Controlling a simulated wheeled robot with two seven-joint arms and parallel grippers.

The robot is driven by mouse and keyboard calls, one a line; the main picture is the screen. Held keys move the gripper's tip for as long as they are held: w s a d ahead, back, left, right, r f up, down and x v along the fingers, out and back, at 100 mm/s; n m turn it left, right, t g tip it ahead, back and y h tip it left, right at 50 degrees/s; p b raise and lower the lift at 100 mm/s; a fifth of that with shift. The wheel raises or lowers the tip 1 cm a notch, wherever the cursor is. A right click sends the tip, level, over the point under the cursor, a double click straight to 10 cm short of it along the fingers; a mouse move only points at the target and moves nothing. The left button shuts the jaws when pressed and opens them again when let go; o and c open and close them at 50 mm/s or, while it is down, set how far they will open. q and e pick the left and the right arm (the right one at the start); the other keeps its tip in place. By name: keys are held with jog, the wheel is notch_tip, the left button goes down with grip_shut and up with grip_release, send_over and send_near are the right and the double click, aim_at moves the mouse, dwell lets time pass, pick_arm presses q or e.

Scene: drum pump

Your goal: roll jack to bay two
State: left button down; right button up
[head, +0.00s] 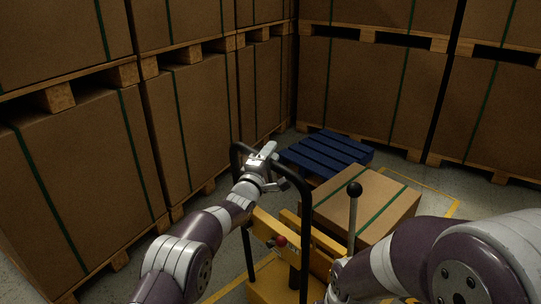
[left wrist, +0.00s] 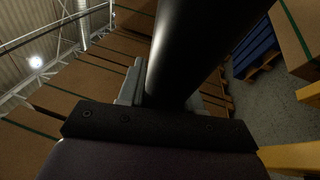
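The yellow jack (head: 264,284) stands in front of me in the head view, with a black hoop handle (head: 304,215) rising from it. My left gripper (head: 263,158) is at the hoop's top bar, its fingers shut around it. In the left wrist view the thick black bar (left wrist: 190,50) runs between the grey fingers. A black-knobbed lever (head: 354,190) stands upright to the right of the hoop. A green-strapped carton (head: 345,203) sits just beyond the jack; what bears it is hidden. My right arm comes in low at the right; its fingers cannot be made out. No bay number is legible.
A blue pallet (head: 325,152) lies on the floor beyond the carton. Stacked cartons on wooden pallets wall in the left (head: 85,170) and the back (head: 370,95). Yellow floor lines (head: 425,184) show right of the carton, with some bare floor there.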

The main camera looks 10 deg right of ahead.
pick_arm(q)
jog(key=c, duration=0.8)
grip_release()
jog(key=shift+f, duration=0.45)
jog(key=shift+c, duration=0.2)
jog(key=shift+w+r, duration=0.1)
jog(key=shift+r, duration=0.1)
jog(key=v, duration=1.2)
jog(key=shift+s+a+p, duration=0.15)
jog(key=shift+s+p, duration=0.15)
jog(key=shift+s, duration=0.05)
